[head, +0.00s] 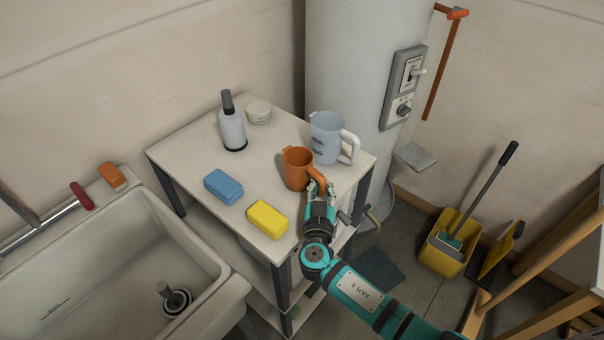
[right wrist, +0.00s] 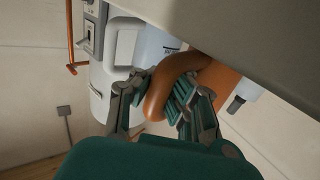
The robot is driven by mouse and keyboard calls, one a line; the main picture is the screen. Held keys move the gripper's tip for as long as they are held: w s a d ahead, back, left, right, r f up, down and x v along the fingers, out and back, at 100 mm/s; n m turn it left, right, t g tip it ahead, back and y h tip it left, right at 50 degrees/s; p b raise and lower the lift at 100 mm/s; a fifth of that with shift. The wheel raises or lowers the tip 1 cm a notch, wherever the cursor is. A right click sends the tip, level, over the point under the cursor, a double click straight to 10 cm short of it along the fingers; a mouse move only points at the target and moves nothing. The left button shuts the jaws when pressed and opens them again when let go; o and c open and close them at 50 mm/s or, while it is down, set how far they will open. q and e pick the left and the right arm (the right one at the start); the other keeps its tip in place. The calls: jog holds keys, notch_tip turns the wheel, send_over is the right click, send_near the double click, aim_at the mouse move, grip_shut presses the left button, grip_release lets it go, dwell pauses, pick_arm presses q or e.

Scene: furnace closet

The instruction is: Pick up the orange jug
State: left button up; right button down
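The orange jug (head: 297,169) stands upright on the small white-topped table, its curved handle pointing toward my right gripper. My right gripper (head: 323,190) is at the handle, low over the table's front right part. In the right wrist view the orange handle (right wrist: 163,88) lies between the two fingers of the right gripper (right wrist: 160,100). The fingers are spread, one on each side of the handle; a gap shows on the left side. The jug's body is partly hidden behind the handle and the table there. My left gripper is not in view.
On the table (head: 184,150) are a pale blue jug (head: 326,138) close behind the orange jug, a blue sponge (head: 223,186), a yellow sponge (head: 267,219), a bottle (head: 232,130) and a small white tub (head: 259,112). A sink (head: 100,270) is left; a water heater (head: 350,60) stands behind.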

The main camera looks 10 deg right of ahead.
notch_tip(320, 180, up, 10)
jog(key=shift+b, duration=0.45)
jog(key=shift+r, duration=0.1)
jog(key=shift+r+p, duration=1.05)
jog(key=shift+r, duration=0.9)
